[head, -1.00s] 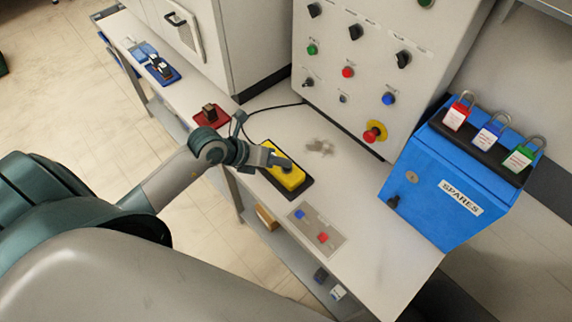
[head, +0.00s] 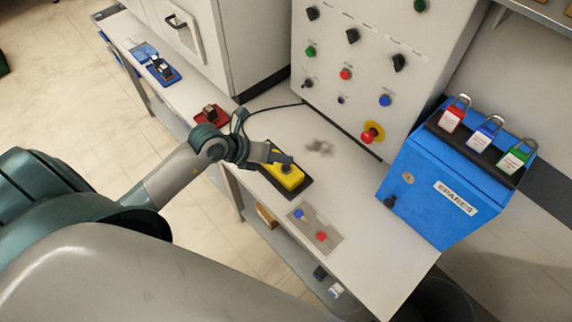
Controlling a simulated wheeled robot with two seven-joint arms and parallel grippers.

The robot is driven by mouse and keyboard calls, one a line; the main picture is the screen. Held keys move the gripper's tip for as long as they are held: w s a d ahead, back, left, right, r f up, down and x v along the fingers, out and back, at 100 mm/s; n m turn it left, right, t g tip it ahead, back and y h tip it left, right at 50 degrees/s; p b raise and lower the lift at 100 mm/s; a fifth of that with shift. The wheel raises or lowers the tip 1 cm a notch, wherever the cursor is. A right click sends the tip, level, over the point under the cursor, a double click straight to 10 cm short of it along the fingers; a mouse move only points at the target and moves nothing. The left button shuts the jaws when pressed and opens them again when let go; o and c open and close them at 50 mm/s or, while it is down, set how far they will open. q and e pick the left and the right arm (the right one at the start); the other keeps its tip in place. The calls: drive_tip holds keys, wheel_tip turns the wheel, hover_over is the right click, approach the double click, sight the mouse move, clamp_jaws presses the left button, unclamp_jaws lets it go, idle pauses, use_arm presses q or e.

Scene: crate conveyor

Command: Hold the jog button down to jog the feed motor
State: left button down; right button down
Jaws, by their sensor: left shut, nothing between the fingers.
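A yellow pendant box (head: 289,179) lies on a dark base on the bench, with a black cable running behind it toward the cabinet. A dark round button (head: 286,169) shows on its top, beside my fingertips. My left gripper (head: 287,158) is shut and empty, reaching in from the left over the far part of the box. Whether the fingertips touch the button or hover over it, I cannot tell. My right gripper is not in view.
A control panel (head: 330,62) with several knobs and buttons stands behind the bench. A blue SPARES box (head: 420,178) with padlocks stands at right. A plate with blue and red buttons (head: 315,222) lies in front. A red tray (head: 211,116) sits at left.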

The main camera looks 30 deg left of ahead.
sight(283, 168)
use_arm(q)
drive_tip(key=shift+r+p, duration=2.1)
drive_tip(key=shift+r, duration=0.4)
